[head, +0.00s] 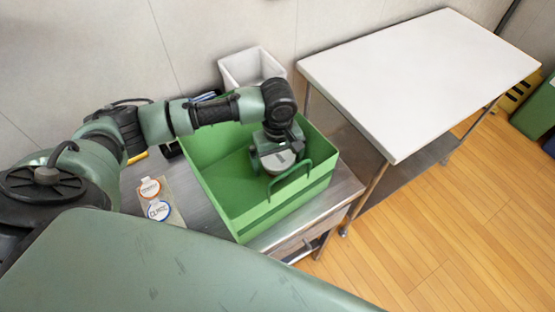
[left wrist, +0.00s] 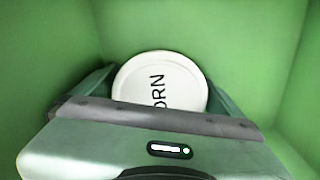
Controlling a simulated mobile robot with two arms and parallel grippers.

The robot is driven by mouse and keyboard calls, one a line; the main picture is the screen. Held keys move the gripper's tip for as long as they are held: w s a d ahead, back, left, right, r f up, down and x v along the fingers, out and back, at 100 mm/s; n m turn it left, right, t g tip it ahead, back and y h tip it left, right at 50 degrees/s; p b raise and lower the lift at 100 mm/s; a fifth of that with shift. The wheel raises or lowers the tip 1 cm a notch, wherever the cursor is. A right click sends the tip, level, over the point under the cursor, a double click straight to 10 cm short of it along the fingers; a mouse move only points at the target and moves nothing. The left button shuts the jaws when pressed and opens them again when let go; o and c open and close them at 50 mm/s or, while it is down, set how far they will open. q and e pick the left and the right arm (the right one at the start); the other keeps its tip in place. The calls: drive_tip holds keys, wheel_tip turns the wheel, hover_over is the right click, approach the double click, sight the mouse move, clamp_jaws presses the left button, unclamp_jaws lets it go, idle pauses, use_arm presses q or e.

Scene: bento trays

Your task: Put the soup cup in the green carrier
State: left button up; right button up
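The green carrier (head: 230,195) is an open box with a handle on its near right side, standing on a metal table. My left gripper (head: 277,158) reaches down into it, near its right side. It is shut on the soup cup (head: 282,163), whose pale round lid faces up. In the left wrist view the cup's white lid (left wrist: 160,80) shows the letters "ORN", between the two fingers, with green carrier walls around. The lower part of the cup is hidden, so I cannot tell whether it touches the carrier floor. My right gripper is not in view.
An empty white-topped table (head: 420,70) stands to the right. Wooden floor is clear at the lower right.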

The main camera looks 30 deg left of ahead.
sight(278, 155)
use_arm(q)
drive_tip(key=shift+r, duration=0.1)
wheel_tip(278, 155, up, 12)
drive_tip(key=shift+r+b, duration=0.1)
drive_tip(key=shift+b, duration=0.6)
